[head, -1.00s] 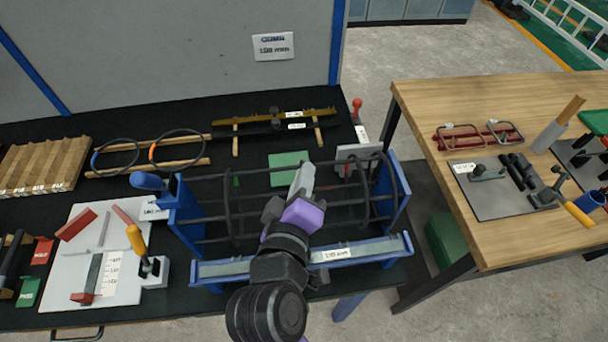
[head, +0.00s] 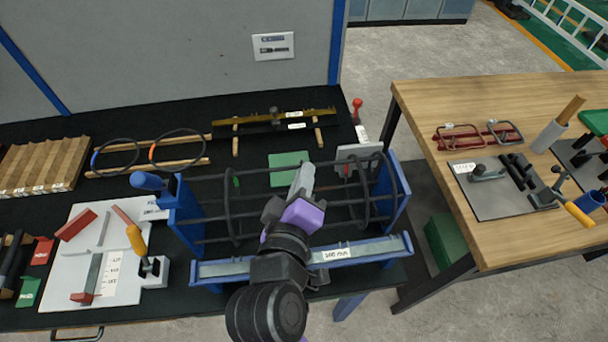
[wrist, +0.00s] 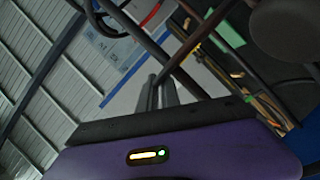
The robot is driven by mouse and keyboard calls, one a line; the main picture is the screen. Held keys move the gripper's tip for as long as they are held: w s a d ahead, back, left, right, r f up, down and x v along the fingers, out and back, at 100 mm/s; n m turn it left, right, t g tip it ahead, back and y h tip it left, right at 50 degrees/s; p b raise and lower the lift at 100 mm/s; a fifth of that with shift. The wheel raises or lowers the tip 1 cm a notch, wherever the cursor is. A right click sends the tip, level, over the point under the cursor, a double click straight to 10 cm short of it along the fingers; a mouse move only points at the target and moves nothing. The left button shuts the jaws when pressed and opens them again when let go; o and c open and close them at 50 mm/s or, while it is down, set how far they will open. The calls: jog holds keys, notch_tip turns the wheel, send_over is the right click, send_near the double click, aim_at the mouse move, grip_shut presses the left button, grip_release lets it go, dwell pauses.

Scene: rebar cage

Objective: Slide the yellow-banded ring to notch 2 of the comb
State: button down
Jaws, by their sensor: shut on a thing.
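The dark rebar cage (head: 270,222) lies between blue end plates, with one dark ring (head: 232,215) around its bars at the left and others (head: 352,200) near the right end. No yellow band shows on any cage ring, so I cannot tell which is the yellow-banded one. My gripper (head: 307,170) is over the cage's middle at its upper bar, apart from the rings I can make out. In the wrist view its fingers (wrist: 158,88) are shut at a dark bar (wrist: 150,42). The grip point is partly hidden. I cannot identify the comb or its notch 2 for certain.
A blue-edged rail (head: 225,270) runs along the cage's front. A blue-handled clamp (head: 148,181) stands at its left. Behind lie a brass-coloured strip (head: 250,119) and two loose hoops with blue and orange bands (head: 179,130). A wooden table (head: 430,110) stands to the right.

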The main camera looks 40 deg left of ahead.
jog(key=s+a, duration=0.2)
jog(key=s, duration=0.1)
jog(key=shift+s+a+f, duration=0.1)
jog(key=shift+s+a, duration=0.15)
jog(key=shift+a, duration=0.15)
jog(key=c, duration=1.8)
grip_release()
jog(key=shift+c, duration=0.2)
jog(key=b+v, duration=0.1)
jog(key=v, duration=0.7)
jog(key=shift+b, duration=0.4)
